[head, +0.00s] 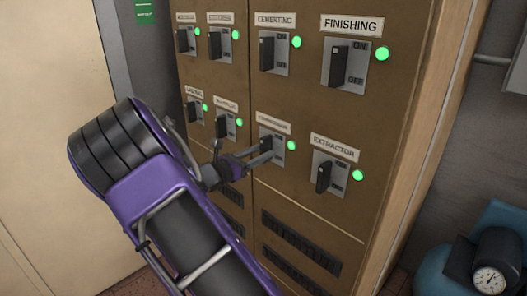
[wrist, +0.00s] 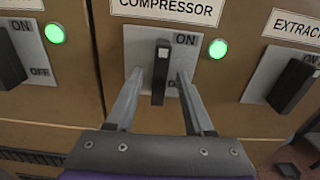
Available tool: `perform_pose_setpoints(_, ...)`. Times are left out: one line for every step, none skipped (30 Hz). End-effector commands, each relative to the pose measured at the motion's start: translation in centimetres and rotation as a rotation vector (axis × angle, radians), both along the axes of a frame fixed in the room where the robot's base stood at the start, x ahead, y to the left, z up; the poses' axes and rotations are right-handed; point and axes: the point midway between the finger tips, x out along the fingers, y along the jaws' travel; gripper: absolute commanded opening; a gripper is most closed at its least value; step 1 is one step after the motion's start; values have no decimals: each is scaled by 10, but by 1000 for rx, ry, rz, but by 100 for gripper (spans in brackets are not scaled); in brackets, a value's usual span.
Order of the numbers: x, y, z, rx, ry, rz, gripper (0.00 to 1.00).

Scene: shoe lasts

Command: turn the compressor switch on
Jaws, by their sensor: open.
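The compressor switch (wrist: 160,75) is a black lever on a grey plate under the COMPRESSOR label (wrist: 168,10). Its top end is level with the ON mark, and the OFF mark is mostly hidden by a finger. The green lamp (wrist: 218,48) beside it is lit. My gripper (wrist: 158,78) is open, with one finger on each side of the lever and a visible gap at both sides. In the head view my gripper (head: 258,153) is at the compressor plate, and its fingers partly cover the switch there. Whether a finger touches the lever I cannot tell.
The brown cabinet carries several similar switches with lit green lamps. The extractor switch (head: 323,177) is to the right, the cementing switch (head: 267,54) above, and another switch (wrist: 10,65) close to the left. A blue tank with a gauge (head: 490,279) stands at lower right.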

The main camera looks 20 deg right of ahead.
Motion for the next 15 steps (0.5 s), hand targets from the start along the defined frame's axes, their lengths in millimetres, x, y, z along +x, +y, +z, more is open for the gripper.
perform_pose_setpoints(-3,12,0,1,0,5,52)
perform_pose_setpoints(-5,19,0,1,0,7,52)
perform_pose_setpoints(-8,28,0,2,0,6,52)
perform_pose_setpoints(-11,35,0,1,0,6,52)
perform_pose_setpoints(-14,42,0,1,1,6,52)
perform_pose_setpoints(-17,51,0,1,1,6,52)
perform_pose_setpoints(-20,59,0,1,1,7,52)
perform_pose_setpoints(-22,65,0,1,1,6,52)
perform_pose_setpoints(-26,75,0,2,1,6,52)
perform_pose_setpoints(-28,82,0,0,-1,6,52)
perform_pose_setpoints(-31,88,0,1,-1,6,52)
perform_pose_setpoints(-34,97,0,1,0,6,52)
perform_pose_setpoints(-36,103,0,1,0,6,52)
perform_pose_setpoints(-38,109,0,1,0,5,52)
perform_pose_setpoints(-41,116,0,1,1,4,52)
